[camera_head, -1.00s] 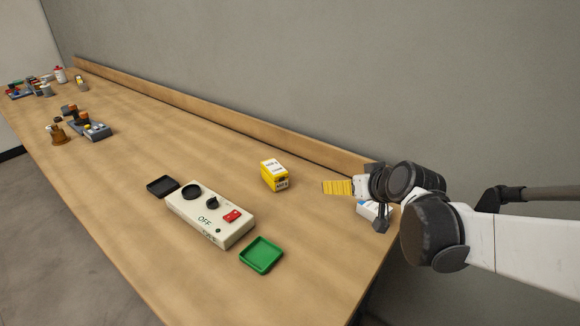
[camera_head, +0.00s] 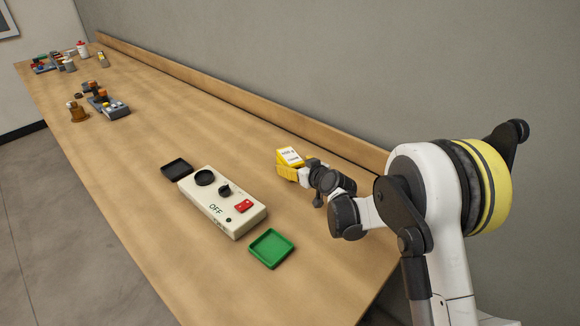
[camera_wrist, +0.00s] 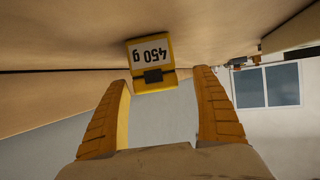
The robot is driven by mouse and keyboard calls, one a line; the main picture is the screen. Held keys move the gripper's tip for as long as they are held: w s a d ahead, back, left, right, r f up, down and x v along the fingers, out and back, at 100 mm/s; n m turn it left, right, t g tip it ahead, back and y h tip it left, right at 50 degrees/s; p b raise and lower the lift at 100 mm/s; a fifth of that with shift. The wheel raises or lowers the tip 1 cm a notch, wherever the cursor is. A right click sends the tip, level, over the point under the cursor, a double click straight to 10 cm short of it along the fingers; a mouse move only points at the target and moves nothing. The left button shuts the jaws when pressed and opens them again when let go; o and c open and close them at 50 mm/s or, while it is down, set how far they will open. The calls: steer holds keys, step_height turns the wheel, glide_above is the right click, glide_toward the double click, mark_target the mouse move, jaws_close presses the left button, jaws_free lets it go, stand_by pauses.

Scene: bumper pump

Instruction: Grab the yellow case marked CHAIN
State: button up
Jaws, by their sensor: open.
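A small yellow case with a white top label (camera_head: 290,155) stands on the bench near the back ledge. In the wrist view the yellow case (camera_wrist: 152,62) shows "450 g" upside down and a black patch; I cannot read the word CHAIN. My gripper (camera_head: 284,171) is at the near side of the case in the head view and partly hides it. In the wrist view my gripper's two yellow ribbed fingers (camera_wrist: 161,80) are spread apart, with the case ahead between their tips. The fingers do not close on it.
A cream control box marked OFF (camera_head: 222,200) lies left of my gripper. A black tray (camera_head: 176,168) and a green tray (camera_head: 271,248) lie beside it. A wooden ledge (camera_head: 250,97) runs along the back wall. Grey gadgets (camera_head: 108,107) stand farther left.

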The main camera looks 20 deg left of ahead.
steer(key=b+x, duration=0.2)
steer(key=x, duration=0.3)
steer(key=shift+w+d+f, duration=0.1)
steer(key=shift+w+f, duration=0.05)
steer(key=shift+f, duration=0.1)
steer(key=shift+r, duration=0.1)
steer(key=c, duration=1.5)
steer(key=shift+r, duration=0.1)
